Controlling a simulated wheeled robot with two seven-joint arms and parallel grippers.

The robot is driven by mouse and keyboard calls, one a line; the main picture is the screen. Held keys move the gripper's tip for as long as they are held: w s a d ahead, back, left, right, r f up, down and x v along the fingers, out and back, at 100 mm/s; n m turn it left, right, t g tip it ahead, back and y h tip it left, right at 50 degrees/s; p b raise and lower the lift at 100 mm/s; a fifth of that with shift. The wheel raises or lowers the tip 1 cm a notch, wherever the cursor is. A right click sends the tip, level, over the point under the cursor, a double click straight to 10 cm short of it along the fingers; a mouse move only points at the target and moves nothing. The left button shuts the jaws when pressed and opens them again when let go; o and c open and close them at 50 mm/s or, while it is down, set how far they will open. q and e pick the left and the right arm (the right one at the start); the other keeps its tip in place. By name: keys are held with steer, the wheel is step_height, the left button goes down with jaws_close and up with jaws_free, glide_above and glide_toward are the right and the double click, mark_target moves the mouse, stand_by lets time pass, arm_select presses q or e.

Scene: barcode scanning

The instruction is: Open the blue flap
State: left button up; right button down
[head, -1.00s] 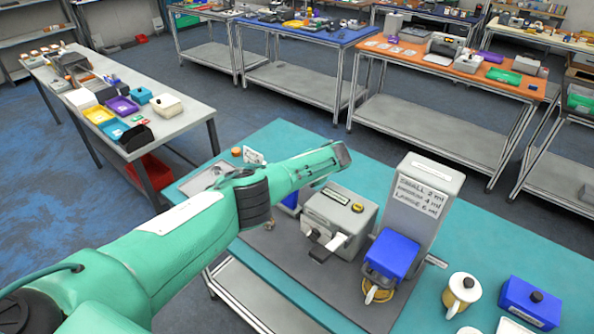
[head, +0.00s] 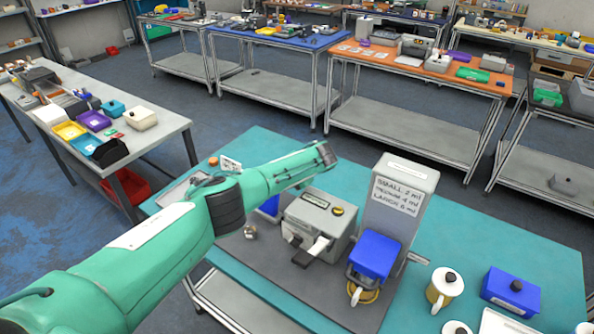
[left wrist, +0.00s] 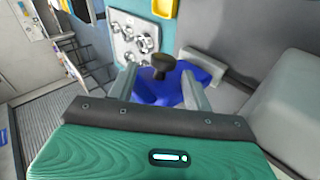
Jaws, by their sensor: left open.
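In the left wrist view a blue part with a dark round knob (left wrist: 163,63) shows just ahead of my left gripper (left wrist: 157,78). The gripper is open, one finger on each side of the knob; I cannot tell whether they touch it. In the head view my left arm reaches over the teal table, with its end (head: 322,156) above the back of a grey machine (head: 318,222). A blue part (head: 269,206) left of that machine is mostly hidden behind my arm. I cannot tell for sure that it is the flap. My right gripper is not in view.
A tall grey dispenser (head: 402,195) with a blue box (head: 374,254) in front stands right of the machine. A lidded cream mug (head: 440,292) and a blue box with a black knob (head: 511,293) stand further right. The dark mat's front left is mostly clear.

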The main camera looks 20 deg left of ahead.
arm_select(q)
steer(key=w+b+v, duration=0.1)
steer(key=b+v, duration=0.1)
steer(key=v, duration=0.8)
steer(key=shift+s+d+r+b, duration=0.15)
steer(key=shift+s+r+b, duration=0.05)
steer(key=shift+s+b, duration=0.25)
